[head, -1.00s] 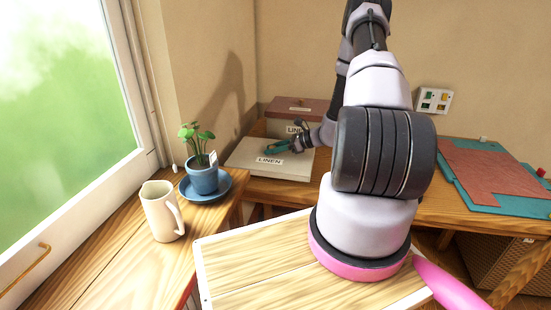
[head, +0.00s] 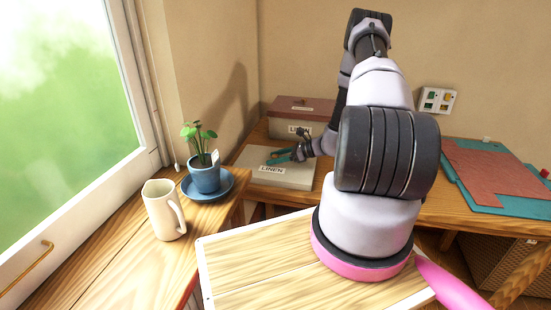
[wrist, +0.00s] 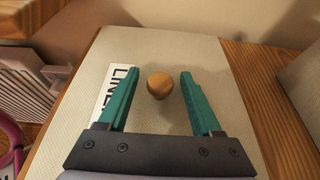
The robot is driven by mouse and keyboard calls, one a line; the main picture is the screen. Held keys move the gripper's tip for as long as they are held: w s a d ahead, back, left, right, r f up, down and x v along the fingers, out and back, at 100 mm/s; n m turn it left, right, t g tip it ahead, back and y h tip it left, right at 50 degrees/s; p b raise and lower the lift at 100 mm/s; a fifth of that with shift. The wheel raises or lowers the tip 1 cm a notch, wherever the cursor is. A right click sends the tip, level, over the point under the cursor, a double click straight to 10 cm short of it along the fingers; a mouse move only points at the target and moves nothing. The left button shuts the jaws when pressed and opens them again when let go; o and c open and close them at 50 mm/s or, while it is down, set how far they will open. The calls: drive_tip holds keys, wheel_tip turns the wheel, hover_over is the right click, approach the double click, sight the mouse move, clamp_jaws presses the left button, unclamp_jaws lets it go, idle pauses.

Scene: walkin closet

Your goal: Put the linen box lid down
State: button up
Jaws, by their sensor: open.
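The linen box lid (head: 295,177) is a flat beige slab with a white LINEN label, lying level on the wooden bench in the head view. In the wrist view its pale top (wrist: 165,50) fills the middle, with a round wooden knob (wrist: 160,86) standing on it. My gripper (wrist: 158,92) is open, its two teal fingers on either side of the knob with gaps on both sides. In the head view my gripper (head: 280,158) is low over the lid. The lid's underside is hidden.
A box with a reddish-brown top (head: 302,104) and a LINEN label stands just behind the lid. A potted plant (head: 205,176) on a blue saucer and a cream jug (head: 163,211) stand at left. Red and teal mats (head: 492,172) lie on the bench at right.

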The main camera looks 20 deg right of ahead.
drive_tip(key=shift+r, duration=0.1)
drive_tip(key=shift+s+d+r, duration=0.15)
drive_tip(key=shift+d, duration=0.1)
drive_tip(key=v, duration=1.1)
drive_tip(key=shift+s+d, duration=0.1)
drive_tip(key=shift+d, duration=0.05)
drive_tip(key=s+a+r+n+g+h, duration=0.25)
drive_tip(key=a+r+n, duration=0.3)
drive_tip(key=r, duration=0.65)
drive_tip(key=s+a+r+n+g+h, duration=0.1)
drive_tip(key=s+a+r+n+g, duration=0.3)
drive_tip(key=r, duration=0.9)
drive_tip(key=s+a+r+n+t+h, duration=0.2)
drive_tip(key=s+a+r+n+t, duration=0.1)
drive_tip(key=s+r, duration=0.5)
drive_tip(key=s+a+r+n+t+h, duration=0.3)
drive_tip(key=s+a+r+n, duration=0.2)
drive_tip(key=s+r+n, duration=0.3)
drive_tip(key=shift+s+r+h, duration=0.35)
drive_tip(key=shift+s+r, duration=0.4)
drive_tip(key=shift+r, duration=0.15)
